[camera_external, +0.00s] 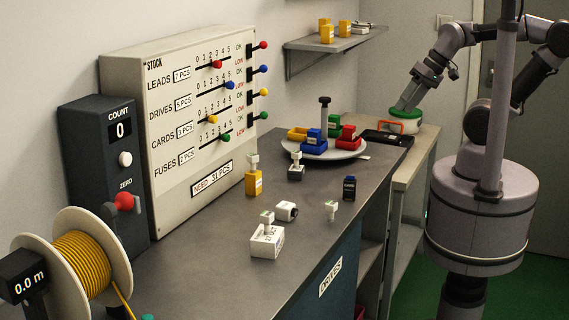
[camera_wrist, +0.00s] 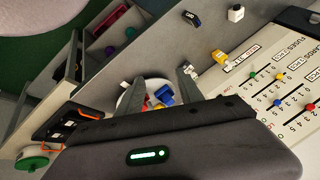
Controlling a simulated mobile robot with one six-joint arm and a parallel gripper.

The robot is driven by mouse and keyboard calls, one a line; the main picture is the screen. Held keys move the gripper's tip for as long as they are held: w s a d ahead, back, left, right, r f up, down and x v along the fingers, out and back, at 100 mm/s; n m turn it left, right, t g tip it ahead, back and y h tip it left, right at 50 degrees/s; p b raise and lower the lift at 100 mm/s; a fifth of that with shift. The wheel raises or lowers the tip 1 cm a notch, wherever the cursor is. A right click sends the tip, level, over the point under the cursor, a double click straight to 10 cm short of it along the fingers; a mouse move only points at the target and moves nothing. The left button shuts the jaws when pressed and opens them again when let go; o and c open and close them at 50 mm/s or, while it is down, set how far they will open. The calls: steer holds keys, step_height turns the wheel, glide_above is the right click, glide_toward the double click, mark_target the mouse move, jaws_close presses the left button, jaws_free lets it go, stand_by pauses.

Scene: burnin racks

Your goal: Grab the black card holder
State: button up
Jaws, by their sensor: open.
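A flat black tray-like thing (camera_external: 387,137) lies at the far end of the counter, right of the round plate; it also shows at the left of the wrist view (camera_wrist: 57,127). A small dark block (camera_external: 349,187) stands upright near the counter's right edge; it also shows at the top of the wrist view (camera_wrist: 190,18). I cannot tell which is the card holder. My gripper (camera_external: 402,107) is at the far end, by a green-topped round thing. In the wrist view its fingers (camera_wrist: 164,82) are apart with nothing held between them.
The plate (camera_external: 318,153) holds red, yellow and blue pieces and a dark upright post. A green-topped white round thing (camera_external: 405,116) sits beyond the black tray. White and yellow parts stand mid-counter. The stock panel (camera_external: 190,110) borders the left; a shelf (camera_external: 335,42) hangs behind.

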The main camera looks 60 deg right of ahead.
steer(key=n+g+h+p, duration=0.2)
steer(key=n+g+p, duration=0.4)
steer(key=n+p, duration=0.1)
glide_above(349, 180)
step_height(349, 180, down, 4)
steer(key=r, duration=0.1)
steer(key=f+b, duration=0.1)
steer(key=f, duration=0.3)
steer(key=f+b, duration=0.2)
steer(key=f, duration=0.2)
steer(key=f+b, duration=0.1)
steer(key=f, duration=0.3)
steer(key=shift+w+a+f+b, duration=0.3)
steer(key=shift+b, duration=0.1)
steer(key=f+b, duration=0.1)
steer(key=f, duration=0.1)
steer(key=f+b, duration=0.1)
steer(key=f, duration=0.2)
steer(key=shift+s+d+f+b, duration=0.2)
steer(key=shift+d+f+b, duration=0.1)
steer(key=shift+d+b, duration=0.1)
steer(key=shift+r, duration=0.15)
steer(key=shift+c, duration=0.4)
jaws_close()
